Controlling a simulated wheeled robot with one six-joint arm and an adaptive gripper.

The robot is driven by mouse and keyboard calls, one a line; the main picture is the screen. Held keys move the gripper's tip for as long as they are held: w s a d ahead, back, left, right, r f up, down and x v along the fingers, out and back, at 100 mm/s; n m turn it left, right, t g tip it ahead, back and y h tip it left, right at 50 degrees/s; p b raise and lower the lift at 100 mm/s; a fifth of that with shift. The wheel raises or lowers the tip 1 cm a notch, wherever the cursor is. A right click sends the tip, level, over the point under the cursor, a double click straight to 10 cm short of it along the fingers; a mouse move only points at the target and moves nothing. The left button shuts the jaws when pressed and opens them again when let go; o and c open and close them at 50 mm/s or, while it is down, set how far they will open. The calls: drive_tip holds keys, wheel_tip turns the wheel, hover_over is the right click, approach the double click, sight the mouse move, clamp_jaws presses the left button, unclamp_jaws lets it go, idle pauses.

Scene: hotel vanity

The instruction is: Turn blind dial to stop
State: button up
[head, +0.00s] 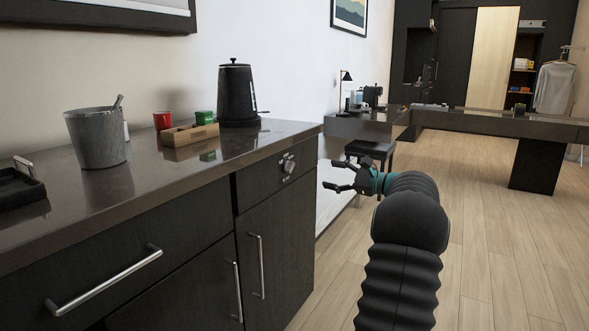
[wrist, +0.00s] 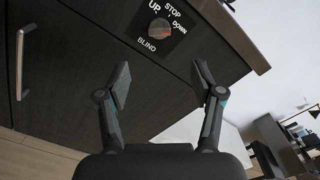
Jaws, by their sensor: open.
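The blind dial (wrist: 159,28) is a small round metallic knob on a black plate marked UP, STOP, DOWN and BLIND. Its red mark sits on the right side, roughly toward DOWN, not toward STOP. In the head view the dial (head: 289,164) is on the dark cabinet front, near the right end under the countertop. My gripper (head: 331,175) is open and empty, to the right of the dial and apart from it. In the wrist view my gripper (wrist: 160,67) has its two fingers spread wide, with the dial ahead beyond the fingertips, near the top edge.
The countertop (head: 165,185) overhangs the cabinet front. On it are a kettle (head: 237,95), a wooden tray (head: 190,134), a red cup (head: 162,120) and a grey bucket (head: 96,138). Bar handles (head: 257,265) stick out below the dial. The floor (head: 490,270) at right is clear.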

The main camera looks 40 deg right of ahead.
sight(292, 167)
drive_tip(key=p+x, duration=0.1)
drive_tip(key=x, duration=1.2)
drive_tip(key=shift+w+a, duration=0.2)
drive_tip(key=shift+w, duration=0.1)
drive_tip(key=shift+c, duration=0.3)
drive_tip(key=c, duration=1.1)
